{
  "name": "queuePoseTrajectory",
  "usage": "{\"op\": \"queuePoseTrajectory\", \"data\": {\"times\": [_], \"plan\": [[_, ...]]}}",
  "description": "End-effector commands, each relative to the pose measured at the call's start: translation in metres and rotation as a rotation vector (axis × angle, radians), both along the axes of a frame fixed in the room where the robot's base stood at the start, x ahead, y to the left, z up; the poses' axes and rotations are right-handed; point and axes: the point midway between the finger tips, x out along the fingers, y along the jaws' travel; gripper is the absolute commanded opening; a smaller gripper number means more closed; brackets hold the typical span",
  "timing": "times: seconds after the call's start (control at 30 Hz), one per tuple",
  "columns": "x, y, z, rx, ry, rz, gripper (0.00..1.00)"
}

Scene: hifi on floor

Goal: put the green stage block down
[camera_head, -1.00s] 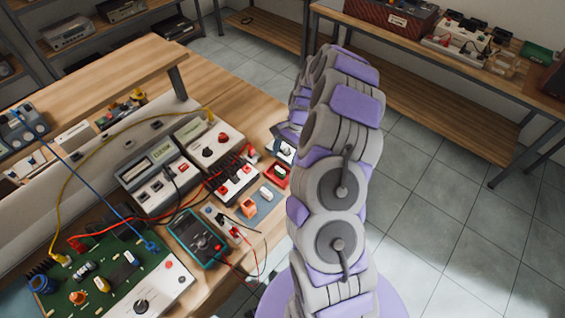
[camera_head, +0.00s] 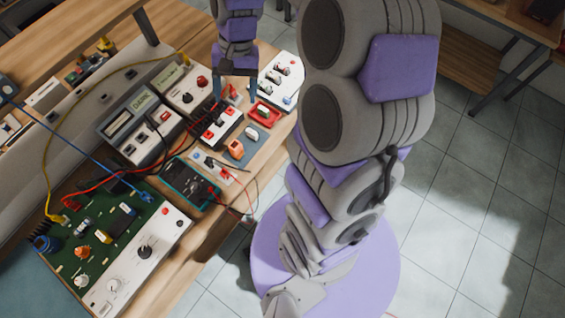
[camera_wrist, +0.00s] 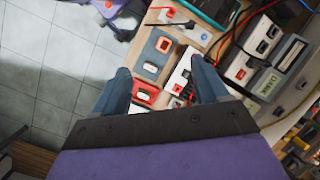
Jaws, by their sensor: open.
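My gripper (camera_head: 235,90) is open, pointing down over the far end of the wooden bench. In the wrist view its two blue fingers (camera_wrist: 162,90) are spread apart, and no green block shows between them. Below the fingers are a red block (camera_wrist: 145,94) with a white part on top and a white-and-black unit (camera_wrist: 182,76) with red parts. The red block also shows in the head view (camera_head: 264,114), just right of the fingers. I cannot pick out a separate green stage block in either current view; it may be hidden.
A blue-grey block (camera_head: 241,151) and a teal multimeter (camera_head: 190,184) lie nearer on the bench. A green circuit board (camera_head: 85,248), meters and loose cables crowd the left. A white panel (camera_head: 281,80) with knobs stands right of the gripper. Open tiled floor (camera_head: 470,200) is to the right.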

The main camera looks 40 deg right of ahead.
Motion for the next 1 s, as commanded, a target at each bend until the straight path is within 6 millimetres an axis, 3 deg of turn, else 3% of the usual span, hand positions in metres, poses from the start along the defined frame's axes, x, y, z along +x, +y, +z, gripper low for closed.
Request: {"op": "queuePoseTrajectory", "data": {"times": [0.1,0.3,0.6,0.8,1.0], "plan": [[-0.037,0.018,0.021,-0.027,-0.027,0.117,0.74],[-0.102,0.035,0.039,-0.077,-0.051,0.286,0.74],[-0.195,0.037,0.043,-0.152,-0.071,0.472,0.74],[-0.229,0.032,0.038,-0.176,-0.072,0.526,0.74],[-0.236,0.031,0.037,-0.181,-0.074,0.538,0.74]]}}
